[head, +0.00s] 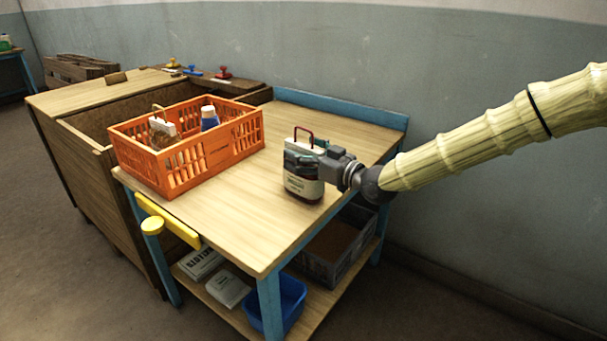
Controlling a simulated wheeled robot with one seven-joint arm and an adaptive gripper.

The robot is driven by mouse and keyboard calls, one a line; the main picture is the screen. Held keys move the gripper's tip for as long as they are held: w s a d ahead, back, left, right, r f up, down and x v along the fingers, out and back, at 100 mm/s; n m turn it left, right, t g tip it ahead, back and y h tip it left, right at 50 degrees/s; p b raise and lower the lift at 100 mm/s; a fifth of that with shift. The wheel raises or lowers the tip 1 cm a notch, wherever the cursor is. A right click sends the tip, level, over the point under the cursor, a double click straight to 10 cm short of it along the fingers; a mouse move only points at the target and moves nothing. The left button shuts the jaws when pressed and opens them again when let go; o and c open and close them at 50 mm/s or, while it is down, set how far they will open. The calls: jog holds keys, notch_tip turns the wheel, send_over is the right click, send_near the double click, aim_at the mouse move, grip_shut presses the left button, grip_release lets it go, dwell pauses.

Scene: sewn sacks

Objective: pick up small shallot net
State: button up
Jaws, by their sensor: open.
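A small upright sack (303,185) with a dark red handle, a pale label and dark reddish contents stands on the wooden table; it appears to be the shallot net. My gripper (310,157) reaches in from the right at the sack's upper part, below the handle. Its fingers are open and overlap the sack in this view. I cannot tell whether they touch it. The fingers hide part of the sack's upper front and right side.
An orange crate (185,165) on the table's left holds a sack with a tan handle (161,131) and a blue-and-white item (209,117). The table's front (240,235) is clear. A blue raised edge (340,112) runs along the back by the wall.

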grip_shut()
jog(key=shift+r, duration=0.1)
dwell(0.4)
